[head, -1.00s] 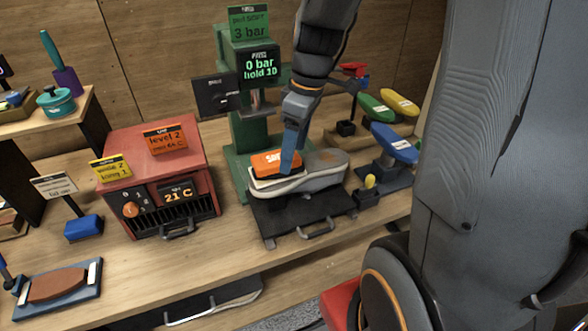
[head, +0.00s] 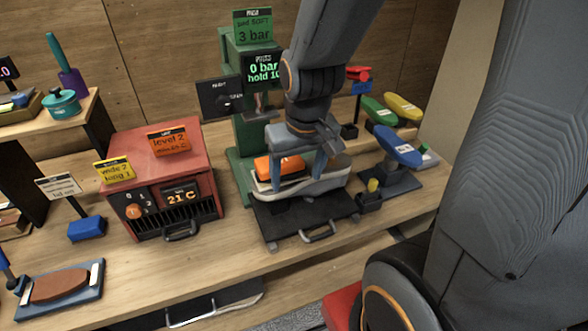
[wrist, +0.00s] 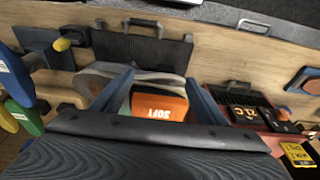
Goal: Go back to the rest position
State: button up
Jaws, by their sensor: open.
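My gripper (head: 303,167) is open above the grey shoe on the press tray. Its two blue fingers stand apart, and in the wrist view my gripper (wrist: 165,88) shows a finger on each side of an orange block. Whether the fingers touch the block or shoe I cannot tell. The shoe sits on a black tray (head: 290,222) in front of the green press.
The green press (head: 240,130) reads 0 bar and stands close behind my gripper. A red heater box (head: 160,150) reading 21 C is to the left. Blue, green and yellow oval forms, the blue one (head: 397,146) nearest, stand to the right. Bare wood (head: 230,262) lies along the table's front.

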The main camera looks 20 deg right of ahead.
notch_tip(320, 180, down, 8)
jog(key=g+b, duration=0.1)
jog(key=b, duration=0.6)
jog(key=shift+r, duration=0.1)
dwell(0.7)
